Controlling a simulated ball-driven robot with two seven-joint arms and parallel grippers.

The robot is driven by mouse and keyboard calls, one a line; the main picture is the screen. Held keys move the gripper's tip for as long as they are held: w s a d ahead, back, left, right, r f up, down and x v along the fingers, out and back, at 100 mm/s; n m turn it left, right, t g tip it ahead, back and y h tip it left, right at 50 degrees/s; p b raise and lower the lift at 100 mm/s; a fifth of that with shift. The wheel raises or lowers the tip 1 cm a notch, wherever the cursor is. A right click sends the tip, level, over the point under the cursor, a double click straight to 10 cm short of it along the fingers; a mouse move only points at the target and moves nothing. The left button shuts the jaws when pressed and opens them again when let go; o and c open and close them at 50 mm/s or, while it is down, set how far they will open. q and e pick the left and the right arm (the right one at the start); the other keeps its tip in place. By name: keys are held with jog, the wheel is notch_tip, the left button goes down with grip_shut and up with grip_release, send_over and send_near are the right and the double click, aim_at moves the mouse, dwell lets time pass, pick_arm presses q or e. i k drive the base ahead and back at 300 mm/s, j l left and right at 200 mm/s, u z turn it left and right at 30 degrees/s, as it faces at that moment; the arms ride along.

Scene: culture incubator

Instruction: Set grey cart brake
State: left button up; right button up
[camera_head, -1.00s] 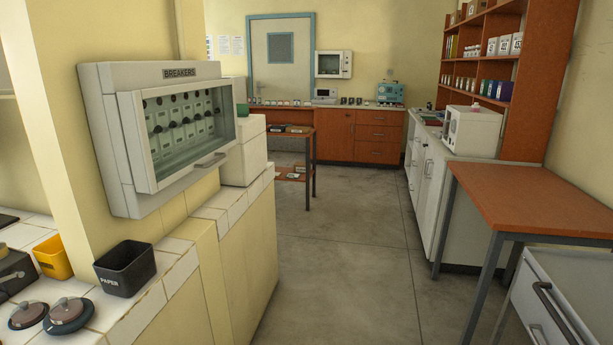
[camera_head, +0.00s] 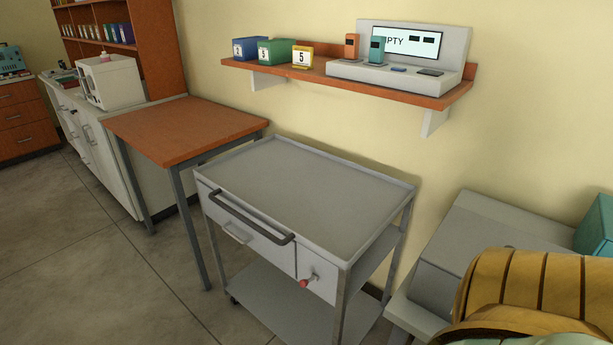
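The grey cart (camera_head: 300,190) stands against the wall in the middle of the head view, with an empty top tray. A dark push handle (camera_head: 238,214) runs along its front. A drawer with a light pull (camera_head: 236,233) is below that handle. A small red-tipped lever (camera_head: 306,282) sticks out of the front panel at the right; I cannot tell its setting. One caster (camera_head: 233,299) shows at the lower left, and the other wheels are hidden or out of frame. Neither of my grippers is in view.
An orange-topped table (camera_head: 185,128) stands close to the cart's left. Free floor (camera_head: 90,270) lies at the front left.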

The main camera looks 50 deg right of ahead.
aim_at(304, 282)
jog(key=z, duration=1.25)
